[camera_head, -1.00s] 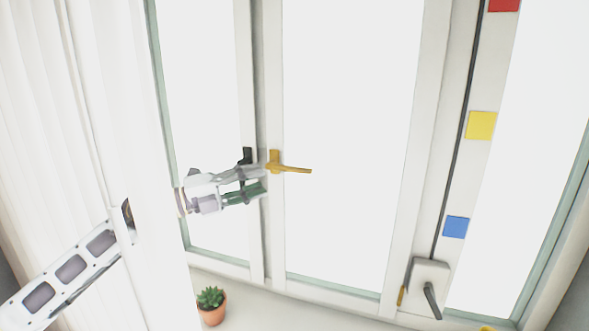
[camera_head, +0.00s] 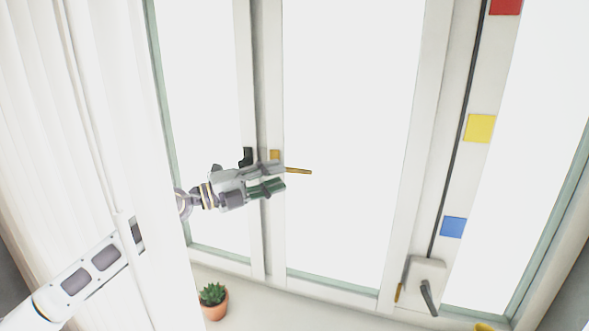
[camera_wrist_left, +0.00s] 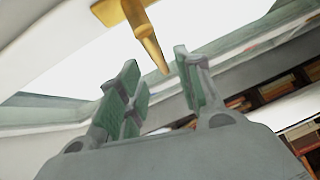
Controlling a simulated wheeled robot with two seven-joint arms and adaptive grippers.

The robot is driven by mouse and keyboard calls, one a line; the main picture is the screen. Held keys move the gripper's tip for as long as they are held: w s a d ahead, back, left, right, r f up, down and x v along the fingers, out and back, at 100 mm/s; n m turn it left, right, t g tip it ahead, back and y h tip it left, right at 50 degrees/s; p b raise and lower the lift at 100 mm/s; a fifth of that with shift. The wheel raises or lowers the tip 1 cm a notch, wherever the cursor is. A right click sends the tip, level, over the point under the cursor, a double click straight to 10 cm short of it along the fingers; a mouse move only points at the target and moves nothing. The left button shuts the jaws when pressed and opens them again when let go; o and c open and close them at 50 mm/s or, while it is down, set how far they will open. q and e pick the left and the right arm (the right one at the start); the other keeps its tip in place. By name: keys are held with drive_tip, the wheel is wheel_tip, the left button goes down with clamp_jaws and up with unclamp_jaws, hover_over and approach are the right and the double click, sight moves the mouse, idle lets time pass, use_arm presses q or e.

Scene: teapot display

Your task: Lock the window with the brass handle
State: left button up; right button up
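The brass handle (camera_head: 299,171) is on the window's middle frame in the head view, its lever pointing right, nearly horizontal. My left gripper (camera_head: 280,176) is at the handle and covers part of its lever in the head view. In the left wrist view the brass handle (camera_wrist_left: 143,32) comes down from the top, its tip above the gap between the open fingers of my left gripper (camera_wrist_left: 158,95). The fingers look apart, with nothing between their pads. A black handle (camera_head: 246,157) sits on the neighbouring frame, just left. My right gripper is not in view.
A white curtain (camera_head: 100,120) hangs at the left, in front of part of my left arm. A potted succulent (camera_head: 213,300) stands on the sill below. A grey crank (camera_head: 428,290) is mounted at the lower right, beside coloured squares (camera_head: 480,128).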

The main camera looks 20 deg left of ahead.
sight(291, 172)
use_arm(q)
drive_tip(key=shift+p+x, duration=0.35)
drive_tip(key=shift+x, duration=0.45)
drive_tip(key=shift+w+d+r, duration=0.2)
drive_tip(key=shift+w+d, duration=0.1)
drive_tip(key=shift+p+x, duration=0.6)
drive_tip(key=shift+x, duration=1.1)
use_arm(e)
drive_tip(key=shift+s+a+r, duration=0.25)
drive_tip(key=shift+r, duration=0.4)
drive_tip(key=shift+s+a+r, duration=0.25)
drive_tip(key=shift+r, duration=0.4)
use_arm(q)
drive_tip(key=shift+f, duration=0.15)
drive_tip(key=c, duration=0.6)
clamp_jaws()
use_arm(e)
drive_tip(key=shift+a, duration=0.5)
